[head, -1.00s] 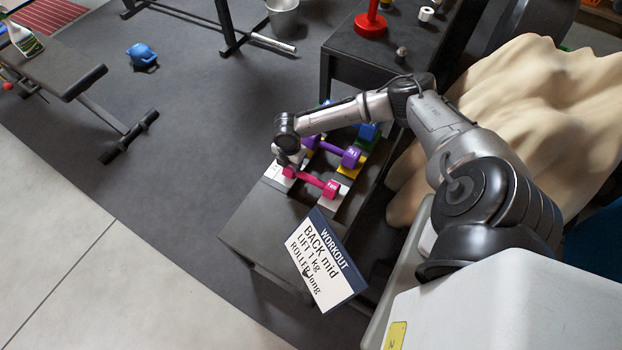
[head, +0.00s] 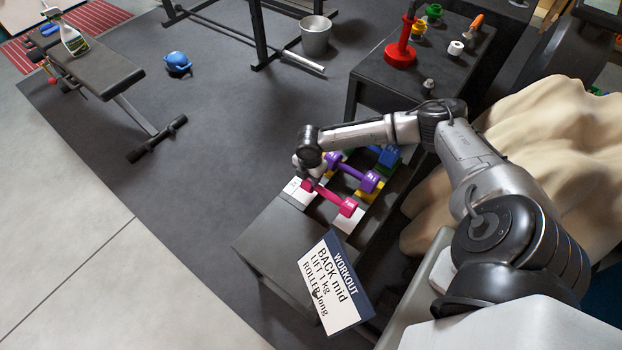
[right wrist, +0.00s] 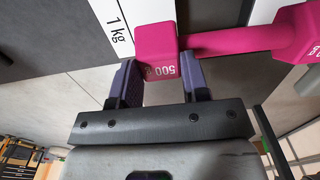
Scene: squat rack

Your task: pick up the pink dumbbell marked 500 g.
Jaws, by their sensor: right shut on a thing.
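The pink dumbbell (head: 329,196) lies across the front of the dumbbell rack, nearest the sign. In the right wrist view its near head (right wrist: 157,50) reads 500 g, and its handle (right wrist: 235,41) runs right to the other head. My right gripper (head: 308,178) is at the dumbbell's left end. In the right wrist view its fingers (right wrist: 157,75) are on both sides of the near head, shut on it. I cannot tell whether the dumbbell is clear of its rests. My left gripper is not in view.
A purple dumbbell (head: 352,174) lies just behind, with a blue one (head: 388,157) farther back. A white label (right wrist: 112,25) reading 1 kg is beside the held head. A workout sign (head: 334,284) stands in front. A dark table (head: 440,88) with a red stand is behind.

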